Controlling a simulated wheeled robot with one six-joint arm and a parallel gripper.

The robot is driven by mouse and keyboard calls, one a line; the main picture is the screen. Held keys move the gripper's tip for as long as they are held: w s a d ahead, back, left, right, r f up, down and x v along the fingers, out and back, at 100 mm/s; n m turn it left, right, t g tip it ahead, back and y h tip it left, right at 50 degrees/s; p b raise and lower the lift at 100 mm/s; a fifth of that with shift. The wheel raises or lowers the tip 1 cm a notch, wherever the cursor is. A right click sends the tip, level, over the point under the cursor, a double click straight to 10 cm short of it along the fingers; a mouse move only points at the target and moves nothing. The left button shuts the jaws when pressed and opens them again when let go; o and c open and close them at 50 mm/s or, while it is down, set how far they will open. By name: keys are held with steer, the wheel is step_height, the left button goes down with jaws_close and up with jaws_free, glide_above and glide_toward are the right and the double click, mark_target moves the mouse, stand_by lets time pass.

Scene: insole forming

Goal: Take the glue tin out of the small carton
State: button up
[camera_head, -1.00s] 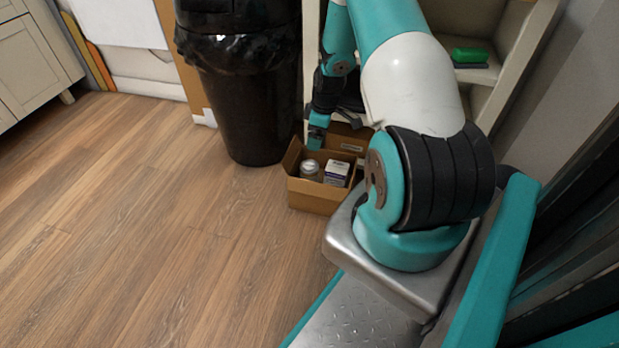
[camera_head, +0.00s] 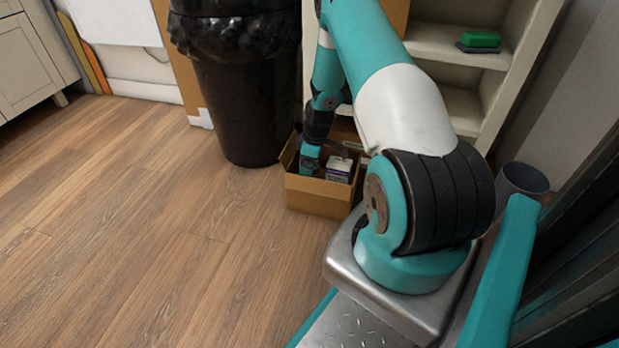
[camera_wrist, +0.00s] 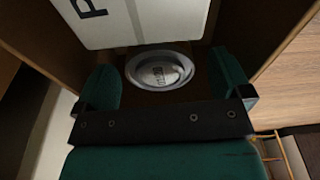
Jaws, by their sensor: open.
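The small carton (camera_head: 315,197) stands open on the floor beside the black bin. In the wrist view the glue tin (camera_wrist: 160,70) shows as a round grey lid with a label, between the two green fingers of my gripper (camera_wrist: 172,88). The fingers are open and stand to the left and right of the tin, apart from it as far as I can tell. In the head view my gripper (camera_head: 309,163) hangs over the left part of the carton and hides the tin.
A white box with dark print (camera_head: 340,168) stands in the carton close beside the tin, also in the wrist view (camera_wrist: 150,22). The black bin (camera_head: 245,105) is just behind the carton. A shelf (camera_head: 455,45) rises behind my arm. The floor to the left is clear.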

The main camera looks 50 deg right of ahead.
steer(key=f, duration=0.1)
steer(key=f+b, duration=0.1)
steer(key=shift+w+f, duration=0.2)
steer(key=shift+f, duration=0.15)
steer(key=shift+r, duration=0.1)
steer(key=shift+c, duration=0.2)
steer(key=c, duration=1.1)
